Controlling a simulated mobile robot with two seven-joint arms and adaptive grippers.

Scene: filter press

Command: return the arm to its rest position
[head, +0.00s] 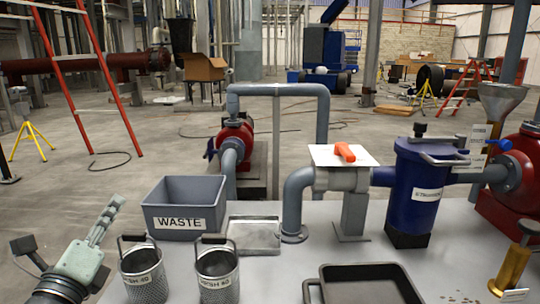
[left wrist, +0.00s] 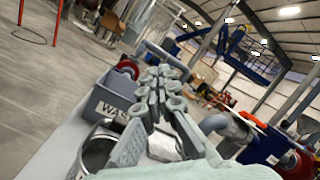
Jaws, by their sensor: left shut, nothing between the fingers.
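My left gripper (head: 112,207) comes in at the lower left of the head view, at the left edge of the grey table. Its pale green-grey fingers are together, with nothing held between them, and point up and to the right. It is left of the grey WASTE bin (head: 183,215) and apart from it. In the left wrist view the shut fingers (left wrist: 163,88) reach up the middle of the picture and cover part of the table and bin. My right gripper does not show.
Two perforated baskets, one (head: 144,275) nearest my left gripper and another (head: 217,272), stand on the table. A metal tray (head: 254,249), a black pan (head: 368,284) and a blue filter housing (head: 414,190) lie further right. Open floor (head: 75,185) is left of the table.

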